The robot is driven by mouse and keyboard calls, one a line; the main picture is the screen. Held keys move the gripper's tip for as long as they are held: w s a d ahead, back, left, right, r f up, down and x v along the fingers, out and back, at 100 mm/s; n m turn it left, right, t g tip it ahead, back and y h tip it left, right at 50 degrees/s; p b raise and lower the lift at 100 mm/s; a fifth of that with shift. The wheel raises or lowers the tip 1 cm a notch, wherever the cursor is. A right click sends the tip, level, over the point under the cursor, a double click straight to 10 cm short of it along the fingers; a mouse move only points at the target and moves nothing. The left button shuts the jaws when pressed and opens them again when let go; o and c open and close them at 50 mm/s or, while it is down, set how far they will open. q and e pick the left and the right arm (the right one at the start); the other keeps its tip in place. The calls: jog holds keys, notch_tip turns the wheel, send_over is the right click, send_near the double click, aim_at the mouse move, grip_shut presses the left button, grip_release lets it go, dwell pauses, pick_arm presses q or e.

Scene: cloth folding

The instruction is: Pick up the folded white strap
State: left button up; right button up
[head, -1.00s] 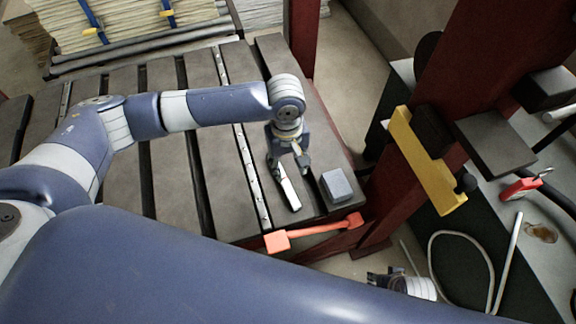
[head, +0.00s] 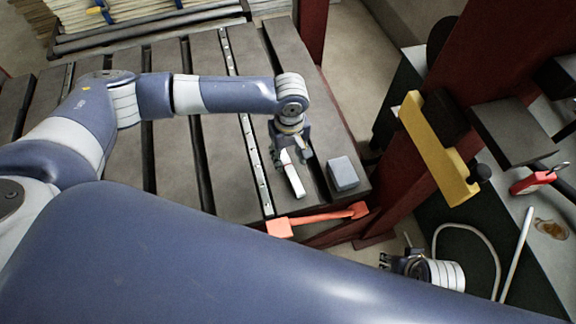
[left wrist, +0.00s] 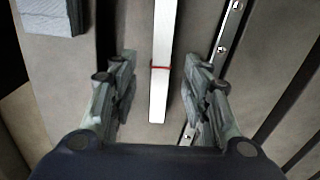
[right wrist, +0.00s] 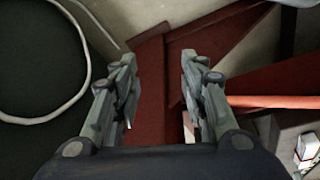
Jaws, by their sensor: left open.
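The folded white strap (head: 294,182) lies on the slatted grey table top near its right edge. In the left wrist view, the strap (left wrist: 160,40) is a long narrow white strip with a thin red band across it. My left gripper (head: 291,154) is over the strap and points down at it. In the left wrist view its fingers (left wrist: 160,78) are apart, one on each side of the strap, with gaps between. Part of the strap is hidden by the gripper in the head view. My right gripper (right wrist: 157,62) is open and empty, off the table's front right.
A grey block (head: 343,173) sits right of the strap. An orange-red bar (head: 318,219) runs along the table's front edge. A dark red post (head: 400,180) and a yellow bracket (head: 440,150) stand to the right. A white cable (head: 470,230) loops near my right gripper.

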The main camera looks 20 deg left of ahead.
aim_at(288, 165)
pick_arm(q)
notch_tip(288, 165, down, 4)
jog(key=shift+b, duration=0.65)
pick_arm(e)
jog(key=v, duration=0.5)
jog(key=shift+w+d+r, duration=0.1)
jog(key=shift+w+r, duration=0.05)
jog(key=shift+r, duration=0.25)
pick_arm(q)
grip_shut()
